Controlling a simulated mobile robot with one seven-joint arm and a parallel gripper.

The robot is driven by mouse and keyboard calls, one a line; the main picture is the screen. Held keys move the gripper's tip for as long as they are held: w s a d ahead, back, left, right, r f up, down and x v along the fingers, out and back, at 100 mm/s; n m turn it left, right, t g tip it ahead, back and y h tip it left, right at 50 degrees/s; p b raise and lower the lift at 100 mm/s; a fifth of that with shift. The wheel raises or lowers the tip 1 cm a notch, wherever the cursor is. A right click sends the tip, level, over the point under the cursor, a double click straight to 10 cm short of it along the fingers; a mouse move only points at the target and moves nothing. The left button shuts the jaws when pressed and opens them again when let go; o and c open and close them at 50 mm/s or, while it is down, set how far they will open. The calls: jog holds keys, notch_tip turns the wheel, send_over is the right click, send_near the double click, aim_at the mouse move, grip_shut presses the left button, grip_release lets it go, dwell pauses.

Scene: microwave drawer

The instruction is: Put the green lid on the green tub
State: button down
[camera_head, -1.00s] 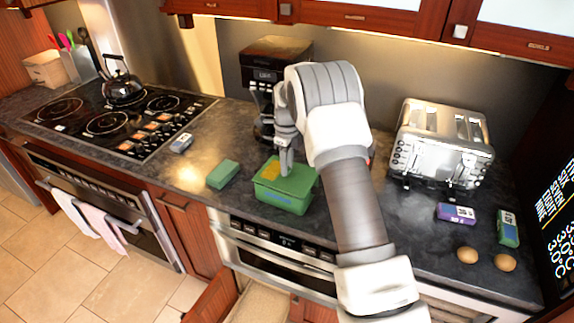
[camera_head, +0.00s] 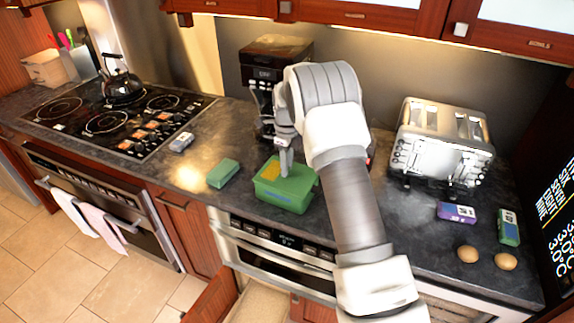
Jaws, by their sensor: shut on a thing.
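The green tub (camera_head: 284,200) stands on the dark counter in front of the coffee maker. My gripper (camera_head: 286,172) points down at the tub's top, with its fingers shut. A flat green piece at the fingertips, seemingly the green lid (camera_head: 299,183), lies over the right part of the tub's top. A yellow patch (camera_head: 270,170) shows at the top's left side. My arm hides part of the tub's right side, and I cannot tell whether the lid sits flush.
A green block (camera_head: 223,173) lies left of the tub. The coffee maker (camera_head: 270,62) stands behind. A toaster (camera_head: 441,146), a purple box (camera_head: 456,212), a small green box (camera_head: 508,227) and two eggs (camera_head: 467,254) are at right. An open drawer (camera_head: 214,297) is below the counter.

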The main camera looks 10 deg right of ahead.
dwell(0.4)
jog(key=shift+c, duration=0.4)
grip_release()
jog(key=shift+r, duration=0.1)
jog(key=shift+r+p, duration=2)
jog(key=shift+r, duration=1.4)
